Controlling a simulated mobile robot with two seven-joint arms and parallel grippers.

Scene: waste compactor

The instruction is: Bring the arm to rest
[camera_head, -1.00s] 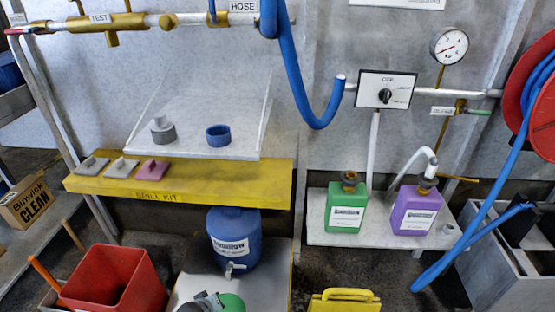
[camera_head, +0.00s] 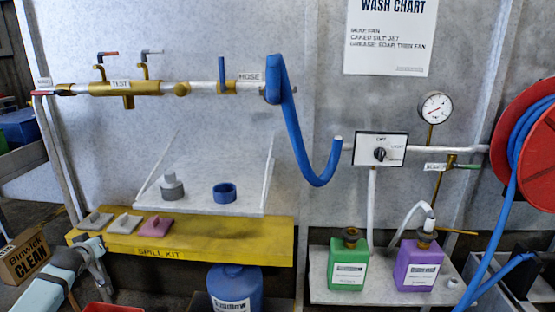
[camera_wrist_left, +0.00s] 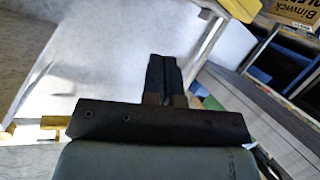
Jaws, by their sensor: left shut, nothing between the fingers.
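My left arm (camera_head: 48,290) comes in at the lower left of the head view, pale blue and grey. Its gripper (camera_head: 93,256) is beside the left end of the yellow spill kit shelf (camera_head: 180,240); I cannot tell whether it touches. In the left wrist view the dark fingers of my left gripper (camera_wrist_left: 164,72) are together and empty. My right gripper is not in view.
Sponge-like blocks (camera_head: 124,224) lie on the shelf. A cardboard box (camera_head: 24,255) is at the left. Green (camera_head: 347,262) and purple (camera_head: 417,265) bottles stand at the right. A blue hose (camera_head: 293,125) hangs from the wall pipe. A red reel (camera_head: 540,150) is far right.

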